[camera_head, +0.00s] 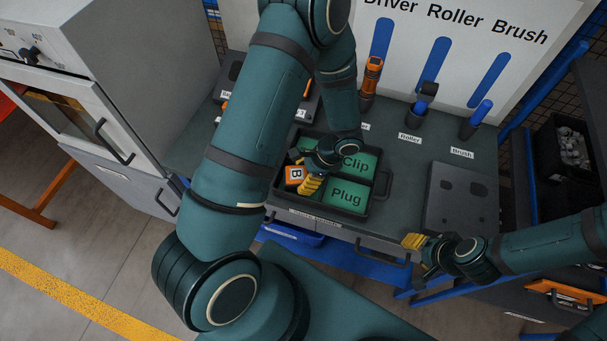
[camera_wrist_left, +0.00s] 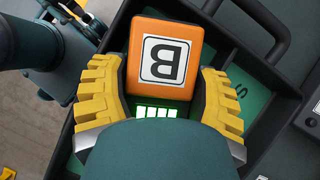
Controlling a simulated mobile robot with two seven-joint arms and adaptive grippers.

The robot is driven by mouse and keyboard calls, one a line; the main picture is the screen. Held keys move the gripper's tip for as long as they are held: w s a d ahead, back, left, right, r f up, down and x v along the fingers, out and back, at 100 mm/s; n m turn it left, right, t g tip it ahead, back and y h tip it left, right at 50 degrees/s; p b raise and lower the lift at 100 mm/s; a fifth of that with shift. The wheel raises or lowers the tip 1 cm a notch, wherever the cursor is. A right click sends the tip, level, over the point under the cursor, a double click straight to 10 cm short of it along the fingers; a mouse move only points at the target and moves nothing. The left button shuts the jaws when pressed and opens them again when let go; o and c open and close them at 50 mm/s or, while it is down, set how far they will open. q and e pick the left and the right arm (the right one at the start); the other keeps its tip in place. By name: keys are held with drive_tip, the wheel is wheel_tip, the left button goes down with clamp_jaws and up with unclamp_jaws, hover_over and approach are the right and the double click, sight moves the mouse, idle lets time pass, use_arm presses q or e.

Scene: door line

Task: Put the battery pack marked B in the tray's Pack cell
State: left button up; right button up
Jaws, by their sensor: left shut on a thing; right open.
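The battery pack marked B (camera_head: 294,175) is an orange block with a white B label. My left gripper (camera_head: 306,181) is shut on it, and the wrist view shows the pack (camera_wrist_left: 165,55) between the yellow fingers, with lit green bars on its near end. The dark tray (camera_head: 330,213) lies on the bench with green cells labelled Clip (camera_head: 355,163) and Plug (camera_head: 346,195). The pack is over the tray's left part, left of Plug. The arm hides other cells, and I cannot tell whether the pack touches the floor. My right gripper (camera_head: 421,256) is open and empty at the bench's front edge.
A dark plate with holes (camera_head: 460,198) lies right of the tray. An orange-handled driver (camera_head: 371,76), a roller (camera_head: 423,100) and a brush (camera_head: 478,118) stand behind it. A grey cabinet (camera_head: 130,75) is at left.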

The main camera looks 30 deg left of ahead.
use_arm(q)
drive_tip(key=o, duration=1.1)
drive_tip(key=shift+f, duration=0.15)
drive_tip(key=shift+w+d+r, duration=0.15)
drive_tip(key=shift+r, duration=0.35)
drive_tip(key=v, duration=1.1)
drive_tip(key=shift+d+r+p, duration=0.1)
drive_tip(key=shift+r+p, duration=0.1)
drive_tip(key=shift+p, duration=0.2)
